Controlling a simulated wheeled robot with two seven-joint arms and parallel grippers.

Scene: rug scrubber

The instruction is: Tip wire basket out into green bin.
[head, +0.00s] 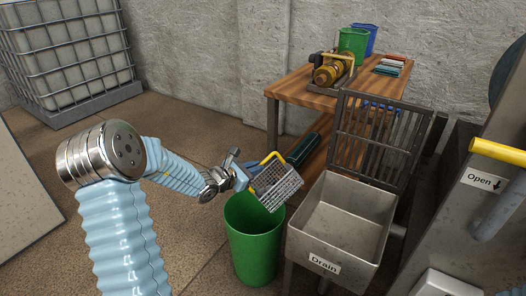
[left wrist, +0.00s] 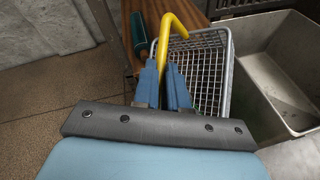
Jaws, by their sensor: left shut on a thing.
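The wire basket (head: 277,186) is a grey mesh basket with a yellow handle (head: 270,157). My left gripper (head: 247,174) is shut on the basket by its yellow handle. The basket is held tilted above the right part of the green bin (head: 252,245), near the sink. In the left wrist view the basket (left wrist: 203,72) hangs past the blue fingers (left wrist: 163,88) and its mesh floor shows. I see no contents in it. The green bin stands on the floor, its opening partly hidden by the basket. My right gripper is not in view.
A metal sink (head: 340,225) labelled Drain stands right of the bin, with a slatted rack (head: 380,137) behind it. A wooden table (head: 300,88) with a machine and another green bucket (head: 353,42) stands at the back.

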